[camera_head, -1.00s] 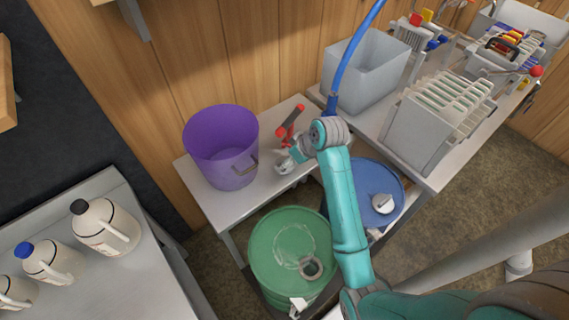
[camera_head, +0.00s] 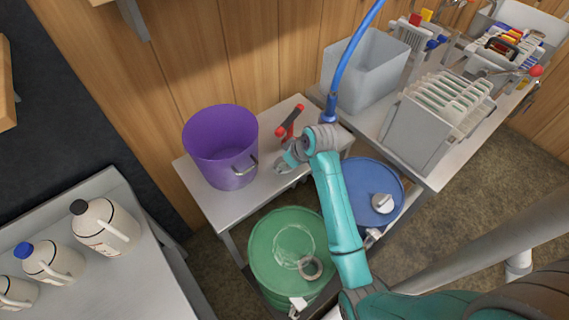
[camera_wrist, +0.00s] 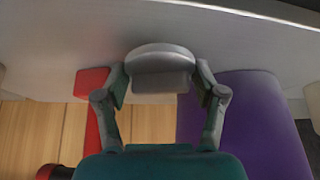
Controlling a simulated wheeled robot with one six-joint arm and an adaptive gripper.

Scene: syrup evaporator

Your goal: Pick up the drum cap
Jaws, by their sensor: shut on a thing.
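The drum cap is a round grey metal disc with a blocky grip. In the wrist view it (camera_wrist: 160,66) sits between the two fingers of my gripper (camera_wrist: 160,88), which is shut on it. In the head view my gripper (camera_head: 288,158) is over the small table, between the purple bucket and the red-handled tool. The cap is small and partly hidden there, and I cannot tell whether it touches the tabletop. The green drum (camera_head: 275,235) below has a ring-shaped opening on its lid.
A purple bucket (camera_head: 213,138) stands left of my gripper on the small table (camera_head: 215,207). A red-handled tool (camera_head: 290,120) is close behind. A blue drum (camera_head: 357,180) with its own light cap (camera_head: 382,203) stands at right. White jugs (camera_head: 103,228) stand on the left table.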

